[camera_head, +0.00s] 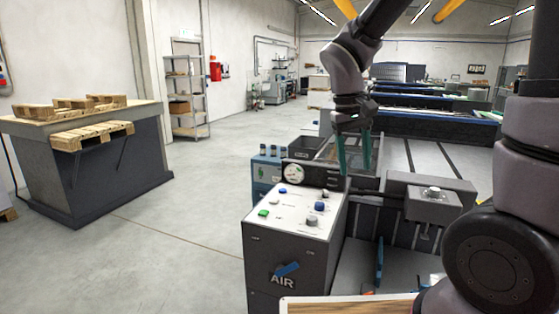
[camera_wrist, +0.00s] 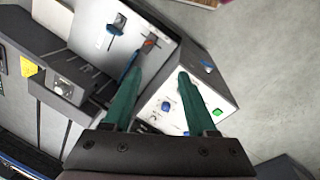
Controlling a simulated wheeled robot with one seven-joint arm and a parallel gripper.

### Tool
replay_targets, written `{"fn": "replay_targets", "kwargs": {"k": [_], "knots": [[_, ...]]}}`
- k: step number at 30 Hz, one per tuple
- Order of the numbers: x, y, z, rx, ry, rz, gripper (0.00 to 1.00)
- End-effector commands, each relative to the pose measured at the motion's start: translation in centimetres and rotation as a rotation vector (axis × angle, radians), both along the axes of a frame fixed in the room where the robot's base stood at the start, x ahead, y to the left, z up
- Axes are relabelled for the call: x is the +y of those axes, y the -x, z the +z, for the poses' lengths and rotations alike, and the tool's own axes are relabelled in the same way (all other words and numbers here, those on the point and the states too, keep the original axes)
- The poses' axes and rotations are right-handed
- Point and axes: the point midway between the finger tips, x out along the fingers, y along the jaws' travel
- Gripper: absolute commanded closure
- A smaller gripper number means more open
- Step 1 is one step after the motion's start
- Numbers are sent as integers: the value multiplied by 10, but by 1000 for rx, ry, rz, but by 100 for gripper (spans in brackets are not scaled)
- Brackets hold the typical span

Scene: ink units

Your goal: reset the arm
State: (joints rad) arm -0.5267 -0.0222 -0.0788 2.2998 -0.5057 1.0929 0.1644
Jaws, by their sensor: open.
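My gripper (camera_head: 354,152) hangs from my arm above the machine, fingers pointing down, to the back right of the control box. Its two green fingers are apart with nothing between them. In the wrist view my gripper (camera_wrist: 160,82) is also open and empty. The control box (camera_head: 297,215) has a white top with blue, green and grey knobs, a gauge, and a blue lever over the word AIR. The control box (camera_wrist: 196,104) shows behind the right finger in the wrist view, apart from it as far as I can tell.
A grey machine bed (camera_head: 430,158) with dark slots lies to the right. A grey block (camera_head: 428,196) with a knob stands near it. A wooden board edge (camera_head: 345,306) is at the bottom. A workbench with pallets (camera_head: 95,160) stands left. The floor (camera_head: 190,225) between is clear.

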Motion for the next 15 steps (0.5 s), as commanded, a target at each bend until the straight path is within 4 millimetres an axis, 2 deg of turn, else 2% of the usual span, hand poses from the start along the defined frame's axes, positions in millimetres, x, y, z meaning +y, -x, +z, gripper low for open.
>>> {"fn": "replay_targets", "kwargs": {"k": [1, 6, 12, 15], "knots": [[-11, 4, 17, -43, -58, -50, 43], [-38, 22, 65, -192, -237, -191, 43], [-62, 48, 111, -397, -397, -324, 43], [-69, 60, 127, -483, -447, -369, 43]]}}
